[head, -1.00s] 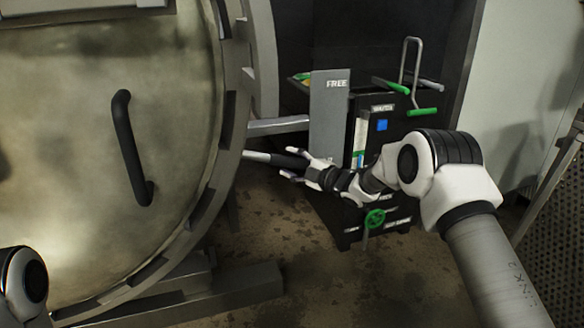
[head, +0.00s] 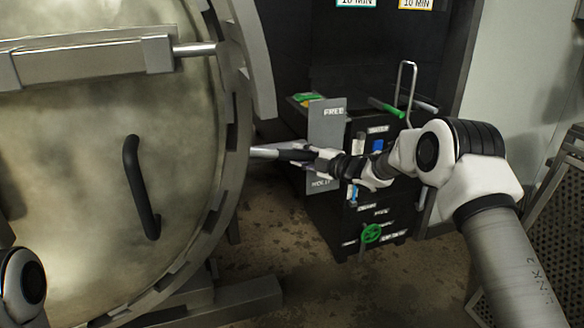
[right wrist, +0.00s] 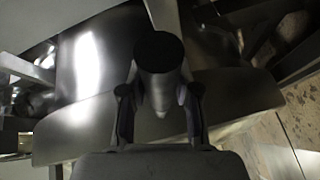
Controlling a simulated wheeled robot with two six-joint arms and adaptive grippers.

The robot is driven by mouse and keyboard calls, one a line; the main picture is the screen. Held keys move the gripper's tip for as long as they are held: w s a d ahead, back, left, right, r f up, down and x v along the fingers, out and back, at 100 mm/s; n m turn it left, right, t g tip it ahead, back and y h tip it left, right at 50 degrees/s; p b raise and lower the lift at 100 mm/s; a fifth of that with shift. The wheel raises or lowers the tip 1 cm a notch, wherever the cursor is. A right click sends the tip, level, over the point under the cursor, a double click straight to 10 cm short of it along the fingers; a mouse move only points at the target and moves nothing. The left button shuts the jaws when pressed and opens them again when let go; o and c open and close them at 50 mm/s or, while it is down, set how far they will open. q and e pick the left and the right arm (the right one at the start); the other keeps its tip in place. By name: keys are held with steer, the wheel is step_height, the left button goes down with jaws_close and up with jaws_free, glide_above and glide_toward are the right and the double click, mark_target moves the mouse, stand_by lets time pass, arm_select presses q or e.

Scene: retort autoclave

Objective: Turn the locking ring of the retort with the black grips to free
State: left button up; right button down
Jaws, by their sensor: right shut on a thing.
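The locking ring (head: 236,130) runs around the big round retort door. A pale metal rod (head: 264,152) sticks out from the ring to the right and ends in a black grip (head: 296,155). My right gripper (head: 312,157) is shut on that black grip, in front of the grey marker plate (head: 327,122) lettered FREE near its top. A lower label on the plate is partly hidden by my gripper. In the right wrist view the black grip's dark round end (right wrist: 158,50) stands between the two fingers (right wrist: 159,112). My left gripper is out of view.
The door (head: 80,180) carries a curved black handle (head: 140,188). A perforated panel (head: 540,215) is at the far right. The floor below the gripper is open.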

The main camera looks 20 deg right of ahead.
steer(key=shift+n, duration=0.4)
steer(key=r+p, duration=0.1)
steer(key=r, duration=0.2)
steer(key=d+r+p, duration=0.1)
steer(key=r+p, duration=0.1)
steer(key=r, duration=0.1)
steer(key=r+p, duration=0.1)
steer(key=r, duration=0.3)
steer(key=shift+d+r+p, duration=0.1)
steer(key=shift+d+p, duration=0.15)
steer(key=shift+p, duration=0.15)
steer(key=shift+w+d+r+p, duration=0.15)
steer(key=shift+d+r+p, duration=0.05)
steer(key=shift+r+p, duration=0.2)
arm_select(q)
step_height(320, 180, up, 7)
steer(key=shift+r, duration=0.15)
arm_select(e)
steer(key=shift+r, duration=0.1)
steer(key=c, duration=0.8)
jaws_free()
steer(key=shift+w+a, duration=0.1)
steer(key=v, duration=1.2)
